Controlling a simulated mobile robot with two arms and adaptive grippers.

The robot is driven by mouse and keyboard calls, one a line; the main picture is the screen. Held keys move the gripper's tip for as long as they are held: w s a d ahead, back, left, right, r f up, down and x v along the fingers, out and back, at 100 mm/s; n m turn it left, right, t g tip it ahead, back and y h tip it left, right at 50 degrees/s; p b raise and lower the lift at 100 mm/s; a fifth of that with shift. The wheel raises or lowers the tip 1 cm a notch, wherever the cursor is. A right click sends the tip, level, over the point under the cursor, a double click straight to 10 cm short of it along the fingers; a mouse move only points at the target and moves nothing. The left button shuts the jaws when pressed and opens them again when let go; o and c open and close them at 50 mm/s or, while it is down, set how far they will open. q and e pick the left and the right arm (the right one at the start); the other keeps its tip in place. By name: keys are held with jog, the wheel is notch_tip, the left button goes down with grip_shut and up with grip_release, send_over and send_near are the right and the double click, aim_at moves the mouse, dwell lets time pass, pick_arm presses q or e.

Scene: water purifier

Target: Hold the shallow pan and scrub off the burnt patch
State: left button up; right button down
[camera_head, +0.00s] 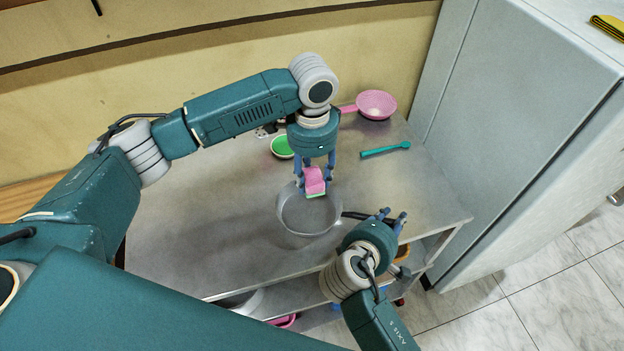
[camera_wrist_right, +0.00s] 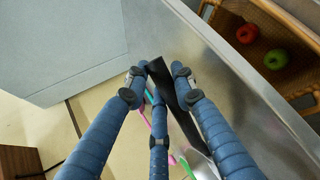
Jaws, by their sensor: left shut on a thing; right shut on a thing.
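The shallow grey pan (camera_head: 293,222) sits on the steel table, with its black handle (camera_head: 354,215) pointing right. My right gripper (camera_head: 392,217) is shut on that handle, and the handle (camera_wrist_right: 172,88) also shows between its fingers in the right wrist view. My left gripper (camera_head: 315,180) points down over the pan and is shut on a pink sponge (camera_head: 314,178) with a green underside. The sponge is over the far part of the pan; I cannot tell whether it touches the bottom. No burnt patch can be made out.
A tall pale cabinet (camera_head: 500,120) stands at the right. A red apple (camera_wrist_right: 246,33) and a green apple (camera_wrist_right: 276,59) lie below the table edge.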

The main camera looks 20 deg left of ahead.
dwell(0.4)
jog(key=c, duration=1.4)
grip_release()
jog(key=shift+o, duration=0.2)
